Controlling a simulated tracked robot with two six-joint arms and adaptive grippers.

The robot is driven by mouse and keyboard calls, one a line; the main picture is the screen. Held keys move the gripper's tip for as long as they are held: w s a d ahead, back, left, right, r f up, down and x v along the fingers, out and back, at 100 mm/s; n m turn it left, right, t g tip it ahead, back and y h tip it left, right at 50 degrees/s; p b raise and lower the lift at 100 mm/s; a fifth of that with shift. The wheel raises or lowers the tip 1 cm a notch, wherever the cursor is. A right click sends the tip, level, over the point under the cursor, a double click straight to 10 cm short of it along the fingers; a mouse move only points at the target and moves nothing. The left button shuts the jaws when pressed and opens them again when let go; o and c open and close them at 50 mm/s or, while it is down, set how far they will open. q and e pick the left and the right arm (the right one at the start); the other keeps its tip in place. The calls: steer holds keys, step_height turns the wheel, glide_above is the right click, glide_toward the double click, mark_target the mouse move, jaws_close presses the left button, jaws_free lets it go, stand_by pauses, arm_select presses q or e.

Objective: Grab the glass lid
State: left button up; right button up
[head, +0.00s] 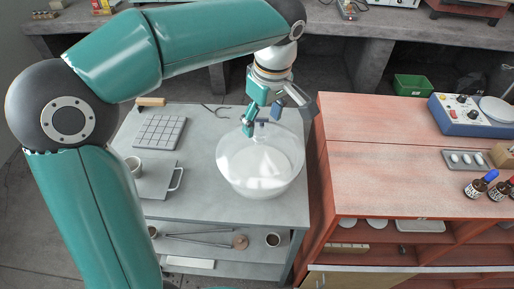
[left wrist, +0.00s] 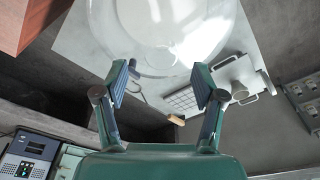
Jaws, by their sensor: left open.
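The glass lid (head: 262,150) is the clear domed top of a round glass vessel on the grey table. In the left wrist view the clear glass (left wrist: 165,25) fills the top middle, past the fingertips. My left gripper (head: 263,118) is at the top of the dome in the head view, with its fingers apart. In the left wrist view its two blue-padded fingers (left wrist: 163,78) are spread wide with nothing held between them. I cannot make out the lid's knob clearly, nor whether the fingers touch the glass. My right gripper is in neither view.
A gridded grey block (head: 160,132) and a small cup (head: 134,164) stand left of the glass. A red cabinet (head: 375,165) is close on the right, carrying a blue device (head: 465,118) and bottles (head: 480,185). Tongs (head: 200,240) lie on the shelf below.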

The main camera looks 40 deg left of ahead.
mark_target(260, 132)
arm_select(q)
steer(key=f, duration=0.4)
steer(key=shift+s+a+f, duration=0.1)
steer(key=shift+a+f, duration=0.2)
jaws_close()
